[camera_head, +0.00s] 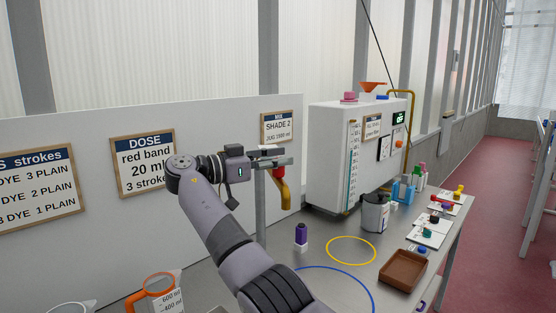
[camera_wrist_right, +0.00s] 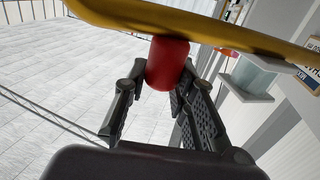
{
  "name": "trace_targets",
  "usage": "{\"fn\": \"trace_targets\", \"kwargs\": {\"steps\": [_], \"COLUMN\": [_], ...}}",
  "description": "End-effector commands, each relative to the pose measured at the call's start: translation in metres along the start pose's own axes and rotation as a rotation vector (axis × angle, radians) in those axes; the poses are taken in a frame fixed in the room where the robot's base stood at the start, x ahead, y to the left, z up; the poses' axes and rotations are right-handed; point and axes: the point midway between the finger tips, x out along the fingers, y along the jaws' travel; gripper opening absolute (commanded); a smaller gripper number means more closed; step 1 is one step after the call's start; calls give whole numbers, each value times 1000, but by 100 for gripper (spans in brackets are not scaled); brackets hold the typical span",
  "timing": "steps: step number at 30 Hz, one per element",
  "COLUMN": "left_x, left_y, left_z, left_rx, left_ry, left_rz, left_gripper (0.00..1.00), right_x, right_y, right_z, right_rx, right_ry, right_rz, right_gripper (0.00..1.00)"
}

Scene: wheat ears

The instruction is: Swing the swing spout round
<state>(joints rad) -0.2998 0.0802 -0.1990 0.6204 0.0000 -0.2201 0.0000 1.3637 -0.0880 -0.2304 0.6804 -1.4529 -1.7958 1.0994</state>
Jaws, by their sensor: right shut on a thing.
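The swing spout is a yellow curved pipe (camera_head: 285,198) with a red grip (camera_head: 279,173), beside a grey upright post against the pale back panel. In the right wrist view the yellow pipe (camera_wrist_right: 220,35) crosses the top, with the red grip (camera_wrist_right: 168,62) below it. My right gripper (camera_head: 284,161) is shut on the red grip; in the right wrist view its fingers (camera_wrist_right: 160,85) stand on either side of the grip. Part of the spout is hidden behind the gripper in the head view. My left gripper is not in view.
A white machine (camera_head: 335,165) stands right of the spout. On the bench are a purple bottle (camera_head: 301,236), a yellow ring (camera_head: 329,246), a blue ring (camera_head: 371,290), a grey jug (camera_head: 375,213), a brown tray (camera_head: 402,271) and an orange-rimmed jug (camera_head: 160,284).

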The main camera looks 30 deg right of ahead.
Motion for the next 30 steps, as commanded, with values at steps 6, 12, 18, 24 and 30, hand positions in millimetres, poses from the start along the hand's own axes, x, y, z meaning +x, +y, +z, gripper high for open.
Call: {"fn": "trace_targets", "kwargs": {"steps": [6,12,18,24,30], "left_x": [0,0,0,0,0], "left_y": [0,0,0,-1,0], "left_z": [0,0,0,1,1], "left_rx": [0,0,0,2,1], "left_ry": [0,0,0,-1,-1], "left_rz": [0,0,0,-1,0], "left_gripper": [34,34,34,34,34], "right_x": [0,0,0,-8,-43], "right_y": [0,0,0,-1,-1], "right_z": [0,0,0,0,-1], "right_rx": [-1,0,0,-1,-2], "right_ry": [-2,-1,-1,0,0], "right_rz": [-1,-1,-1,-3,-5], "right_gripper": [32,45,46,46,46]}}
